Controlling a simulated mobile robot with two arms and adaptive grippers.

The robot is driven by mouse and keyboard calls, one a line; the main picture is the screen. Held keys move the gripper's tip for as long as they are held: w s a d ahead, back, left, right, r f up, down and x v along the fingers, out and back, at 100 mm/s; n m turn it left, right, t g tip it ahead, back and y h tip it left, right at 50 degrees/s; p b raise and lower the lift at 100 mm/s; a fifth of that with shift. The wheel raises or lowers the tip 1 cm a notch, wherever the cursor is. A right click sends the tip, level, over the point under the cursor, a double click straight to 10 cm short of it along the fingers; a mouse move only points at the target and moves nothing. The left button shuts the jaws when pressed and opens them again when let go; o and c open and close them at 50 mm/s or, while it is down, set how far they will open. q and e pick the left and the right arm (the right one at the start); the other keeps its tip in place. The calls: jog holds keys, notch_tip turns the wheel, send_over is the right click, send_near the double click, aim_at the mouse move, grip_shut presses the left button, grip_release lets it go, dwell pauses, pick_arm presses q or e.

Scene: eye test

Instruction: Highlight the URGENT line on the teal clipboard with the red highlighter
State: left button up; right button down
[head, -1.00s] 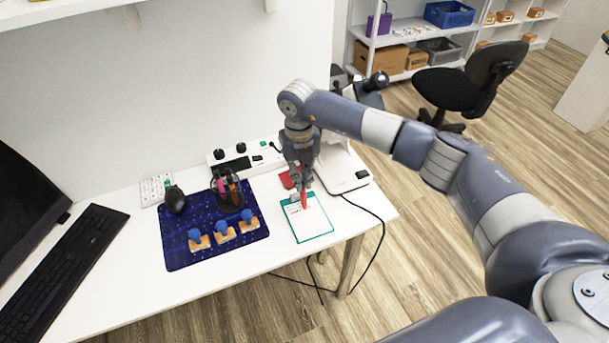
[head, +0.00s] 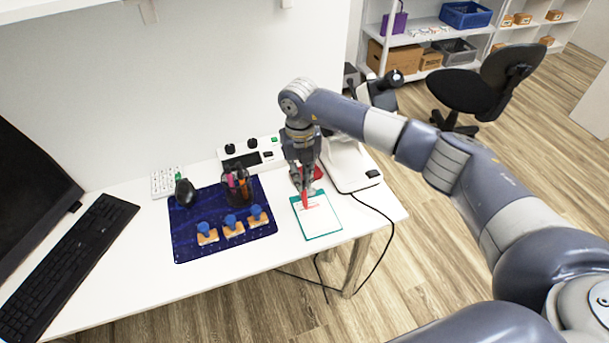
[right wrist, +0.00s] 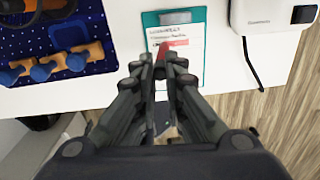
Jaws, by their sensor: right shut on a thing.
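The teal clipboard (head: 323,234) lies flat near the table's right front part with a white sheet on it. My right gripper (head: 305,187) is above its upper left part, shut on the red highlighter (head: 305,200), which points down at the sheet. In the right wrist view the highlighter (right wrist: 160,64) shows between the fingers, its tip at or close to the paper; contact is unclear. A red streak (right wrist: 180,44) runs right from the tip along a printed line on the clipboard (right wrist: 198,74). The words are too small to read surely. My left gripper is not in view.
A blue mat (head: 190,248) left of the clipboard bears several blue-handled stamps (head: 231,223) and a dark pen cup (head: 236,188). A red object (head: 318,172) and a white device (head: 352,172) stand behind the clipboard. A cable hangs over the table's edge.

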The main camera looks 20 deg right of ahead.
jog(key=shift+a, duration=1.4)
notch_tip(320, 180, up, 7)
jog(key=p, duration=0.3)
jog(key=shift+p, duration=0.3)
jog(key=shift+f, duration=0.1)
dwell(0.3)
